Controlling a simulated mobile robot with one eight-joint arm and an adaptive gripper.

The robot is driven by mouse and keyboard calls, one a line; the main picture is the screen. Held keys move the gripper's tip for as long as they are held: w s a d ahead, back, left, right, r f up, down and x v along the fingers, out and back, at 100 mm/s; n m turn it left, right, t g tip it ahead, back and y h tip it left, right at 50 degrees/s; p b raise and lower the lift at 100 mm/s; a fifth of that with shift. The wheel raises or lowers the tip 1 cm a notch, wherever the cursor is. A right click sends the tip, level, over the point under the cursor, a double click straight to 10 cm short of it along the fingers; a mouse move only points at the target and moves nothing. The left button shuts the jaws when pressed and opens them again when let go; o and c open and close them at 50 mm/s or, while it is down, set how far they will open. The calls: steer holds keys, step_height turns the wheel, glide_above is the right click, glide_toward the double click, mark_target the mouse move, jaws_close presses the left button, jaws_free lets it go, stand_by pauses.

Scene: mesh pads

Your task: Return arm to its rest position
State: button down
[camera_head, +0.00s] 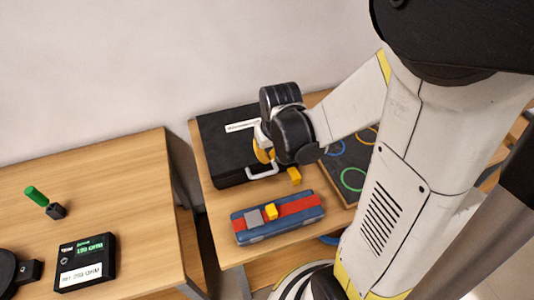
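My white arm comes in from the upper right and folds down to the left, with its black wrist joints (288,125) over the right-hand table (228,245). The end of the arm, with my gripper (266,152), is mostly hidden behind the wrist. Its fingers do not show clearly, so I cannot tell whether it is open or holds anything. It overlaps the front right part of a black case (215,150) with a white label and light handle. I cannot tell whether they touch.
A blue and red box (285,225) with a grey and a yellow block lies in front of the case. A small yellow block (294,176) and a dark board with coloured rings (335,170) are nearby. A black meter (85,263) and green cylinder (36,196) occupy the left table (120,190).

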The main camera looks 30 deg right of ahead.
steer(key=r, duration=0.1)
steer(key=s+r, duration=0.1)
steer(key=s+r+p, duration=0.1)
steer(key=shift+s+a+r, duration=0.15)
steer(key=shift+a+r, duration=0.1)
steer(key=shift+r, duration=0.1)
steer(key=shift+a, duration=0.1)
